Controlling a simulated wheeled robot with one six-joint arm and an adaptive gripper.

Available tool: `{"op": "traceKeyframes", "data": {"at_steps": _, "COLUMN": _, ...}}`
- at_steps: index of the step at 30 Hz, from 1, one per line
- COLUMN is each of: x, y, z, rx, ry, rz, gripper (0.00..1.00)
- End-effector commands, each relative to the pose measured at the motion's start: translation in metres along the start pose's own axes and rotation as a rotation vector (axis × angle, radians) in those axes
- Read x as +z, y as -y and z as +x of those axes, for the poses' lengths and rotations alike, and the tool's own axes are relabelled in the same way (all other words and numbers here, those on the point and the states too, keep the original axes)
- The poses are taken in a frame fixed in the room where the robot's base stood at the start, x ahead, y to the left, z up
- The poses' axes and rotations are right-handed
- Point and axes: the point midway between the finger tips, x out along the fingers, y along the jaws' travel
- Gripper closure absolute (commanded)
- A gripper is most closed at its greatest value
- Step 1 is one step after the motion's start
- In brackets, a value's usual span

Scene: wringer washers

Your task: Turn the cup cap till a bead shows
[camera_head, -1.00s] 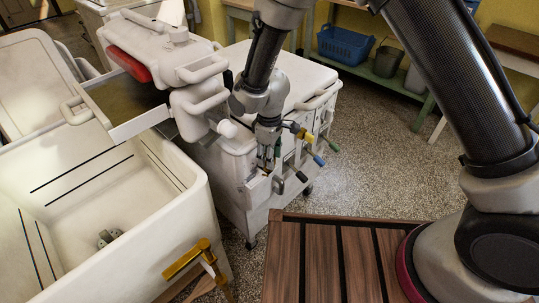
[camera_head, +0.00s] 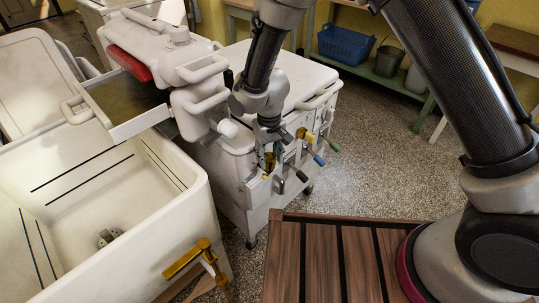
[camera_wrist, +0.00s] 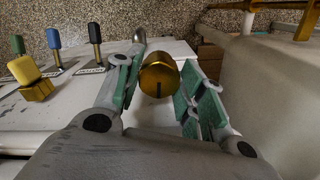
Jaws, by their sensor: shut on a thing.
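The cup cap (camera_wrist: 160,76) is a round brass piece with a dark mark low on its face. In the wrist view it sits between the green-padded fingers of my gripper (camera_wrist: 163,88), which is shut on it. In the head view my gripper (camera_head: 268,158) is at the front end of the white washer cabinet (camera_head: 232,178), beside the levers. The cap is mostly hidden by the fingers there, and its underside is hidden in the wrist view.
Levers with green (camera_wrist: 18,45), blue (camera_wrist: 54,38) and black (camera_wrist: 94,34) grips stand left of my gripper in the wrist view, with a yellow-handled brass fitting (camera_wrist: 36,88) nearer. An open white tub (camera_head: 195,205) stands left in the head view.

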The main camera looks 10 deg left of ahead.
Motion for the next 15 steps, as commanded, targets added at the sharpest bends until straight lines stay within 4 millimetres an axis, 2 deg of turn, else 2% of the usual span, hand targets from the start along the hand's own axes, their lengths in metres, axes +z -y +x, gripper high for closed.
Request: {"op": "traceKeyframes", "data": {"at_steps": 15, "x": -0.0006, "y": 0.0017, "z": -0.0004, "rx": 0.000, "ry": 0.000, "rz": 0.452, "gripper": 0.84}}
